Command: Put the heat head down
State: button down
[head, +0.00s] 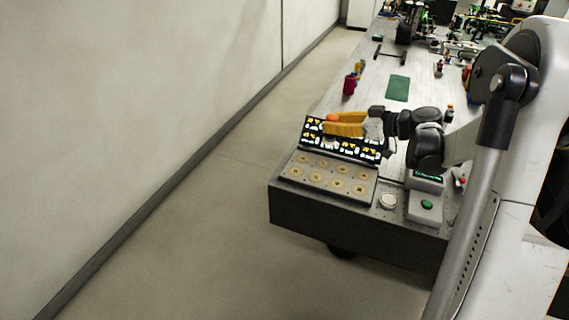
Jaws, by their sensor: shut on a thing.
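My gripper (341,124), with yellow fingers, is over the near left end of the bench, above a lit display panel (313,131). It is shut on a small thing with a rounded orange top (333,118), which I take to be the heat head. Only its orange top shows clearly, and the fingers hide most of the rest. I cannot tell how high it is above the panel or whether it touches anything.
A grey console plate (330,178) with several gold round spots lies below the display. A box with a green button (427,204) and a pale round disc (388,201) are to its right. A dark red cylinder (350,85) and a green mat (398,88) are farther back.

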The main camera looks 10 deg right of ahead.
jog(key=a+f+b, duration=0.2)
jog(key=a+f, duration=0.3)
jog(key=a+f+b, duration=0.3)
jog(key=a+f, duration=0.2)
jog(key=shift+w+f+b, duration=0.15)
jog(key=shift+f+b, duration=0.05)
jog(key=shift+b, duration=0.1)
jog(key=shift+r, duration=0.15)
jog(key=c, duration=1.2)
grip_release()
